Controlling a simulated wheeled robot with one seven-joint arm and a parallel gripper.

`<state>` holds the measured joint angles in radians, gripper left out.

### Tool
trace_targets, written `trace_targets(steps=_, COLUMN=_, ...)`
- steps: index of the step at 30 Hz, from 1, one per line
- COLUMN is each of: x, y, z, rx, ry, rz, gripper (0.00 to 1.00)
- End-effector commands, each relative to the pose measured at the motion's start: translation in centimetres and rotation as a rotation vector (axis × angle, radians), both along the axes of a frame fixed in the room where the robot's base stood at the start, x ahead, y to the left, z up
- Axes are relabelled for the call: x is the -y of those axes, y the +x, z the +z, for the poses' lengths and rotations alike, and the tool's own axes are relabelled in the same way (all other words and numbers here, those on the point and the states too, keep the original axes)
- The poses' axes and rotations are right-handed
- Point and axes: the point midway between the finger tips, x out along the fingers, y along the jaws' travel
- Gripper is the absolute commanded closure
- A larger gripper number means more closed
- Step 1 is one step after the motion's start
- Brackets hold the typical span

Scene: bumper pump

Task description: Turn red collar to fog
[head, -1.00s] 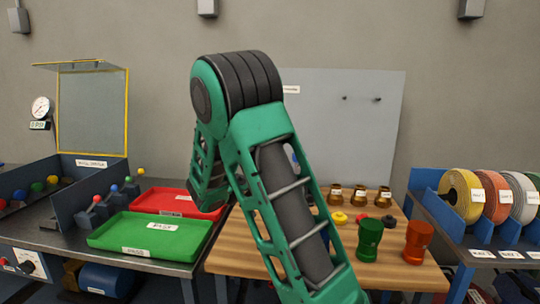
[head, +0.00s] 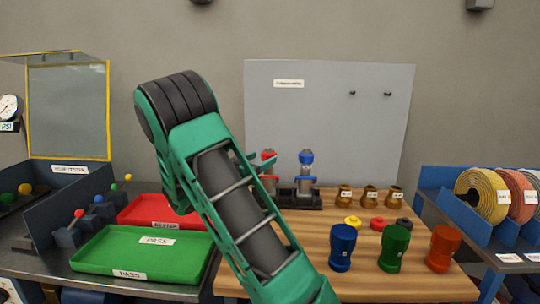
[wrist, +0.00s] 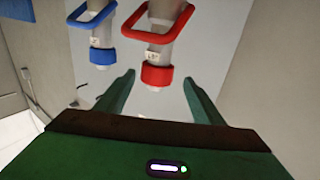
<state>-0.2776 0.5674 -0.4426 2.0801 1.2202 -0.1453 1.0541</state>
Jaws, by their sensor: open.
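The red-collared nozzle stands upright in a dark holder at the back of the wooden bench, partly hidden by my arm. Its red part (head: 268,155) shows in the head view. In the wrist view its red collar (wrist: 157,76) sits just beyond and between my fingertips, with a red bail handle (wrist: 158,24) farther up. A small label beside the collar is too small to read. The blue-collared nozzle (head: 306,158) stands to its right in the head view; its blue collar (wrist: 103,56) is at left in the wrist view. My gripper (wrist: 160,92) is open, with no visible contact.
Brass fittings (head: 369,194) and several small coloured caps (head: 377,223) stand to the right on the bench. Blue, green and red cups (head: 396,247) stand in front. Red and green trays (head: 140,254) are at left, hose rolls (head: 480,193) at right.

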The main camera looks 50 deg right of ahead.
Motion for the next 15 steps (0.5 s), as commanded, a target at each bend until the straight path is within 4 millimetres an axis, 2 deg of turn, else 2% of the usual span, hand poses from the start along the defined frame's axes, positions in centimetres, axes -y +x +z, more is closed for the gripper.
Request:
trace_targets(steps=1, x=1.2, y=0.0, z=0.1, rx=0.001, ry=-0.002, rz=-0.007, gripper=0.38)
trace_targets(steps=6, x=4.6, y=0.4, z=0.0, rx=0.001, ry=-0.001, rz=-0.011, gripper=0.38)
trace_targets(steps=12, x=7.5, y=0.8, z=0.0, rx=0.001, ry=0.000, rz=-0.011, gripper=0.38)
trace_targets(steps=15, x=8.3, y=1.0, z=0.0, rx=0.001, ry=-0.001, rz=-0.011, gripper=0.38)
